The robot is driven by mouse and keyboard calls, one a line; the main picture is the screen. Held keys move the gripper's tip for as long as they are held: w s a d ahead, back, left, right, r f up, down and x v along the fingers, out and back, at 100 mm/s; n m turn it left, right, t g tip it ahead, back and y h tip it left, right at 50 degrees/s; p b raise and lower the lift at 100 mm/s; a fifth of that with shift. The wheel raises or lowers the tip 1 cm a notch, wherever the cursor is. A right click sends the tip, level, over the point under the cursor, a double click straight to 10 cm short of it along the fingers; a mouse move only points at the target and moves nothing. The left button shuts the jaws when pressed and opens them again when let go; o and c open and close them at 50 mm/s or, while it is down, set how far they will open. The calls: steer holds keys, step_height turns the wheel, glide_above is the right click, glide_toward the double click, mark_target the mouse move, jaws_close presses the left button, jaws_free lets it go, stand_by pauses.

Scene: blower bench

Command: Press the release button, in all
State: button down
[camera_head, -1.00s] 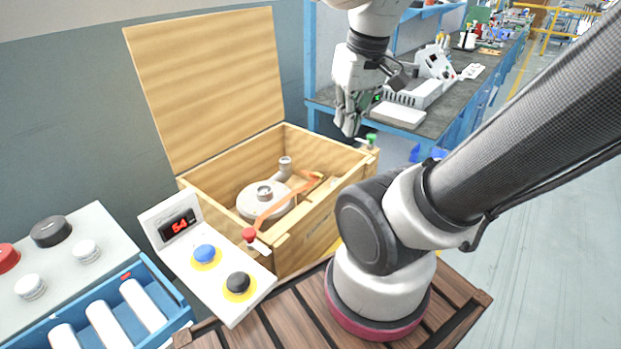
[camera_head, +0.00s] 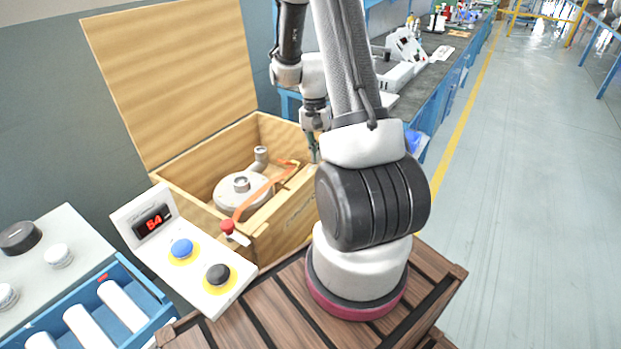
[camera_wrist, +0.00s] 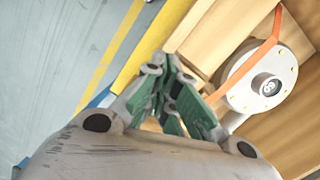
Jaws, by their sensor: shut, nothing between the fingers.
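A belt buckle with a red button (camera_head: 228,227) sits at the front of the wooden box (camera_head: 295,208), at the end of an orange strap (camera_head: 252,200). A control panel (camera_head: 200,282) left of it carries a blue button (camera_head: 182,249) and a black button (camera_head: 218,274) on yellow discs. I cannot tell which is the release button. My gripper (camera_head: 315,156) is near the box's right rear corner, partly hidden by my arm. In the wrist view my gripper (camera_wrist: 166,62) is shut and empty, above the box's edge, with the strap (camera_wrist: 246,68) to its right.
A round blower housing (camera_head: 243,192) lies in the box under the strap; the box's lid (camera_head: 172,75) stands open. The panel's display (camera_head: 152,221) reads 54 in red. A blue tray (camera_head: 112,310) of white rolls is at lower left. Floor is clear at right.

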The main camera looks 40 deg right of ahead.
steer(key=w+d+m+t, duration=0.1)
steer(key=w+d+m, duration=0.1)
steer(key=w+m, duration=0.2)
steer(key=shift+w+f+t+h, duration=0.15)
steer(key=shift+w+t+h, duration=0.25)
steer(key=shift+w, duration=0.45)
step_height(320, 180, down, 14)
steer(key=shift+s+f, duration=0.2)
steer(key=shift+f, duration=0.7)
step_height(320, 180, up, 14)
steer(key=shift+w+r, duration=0.15)
steer(key=shift+w, duration=0.05)
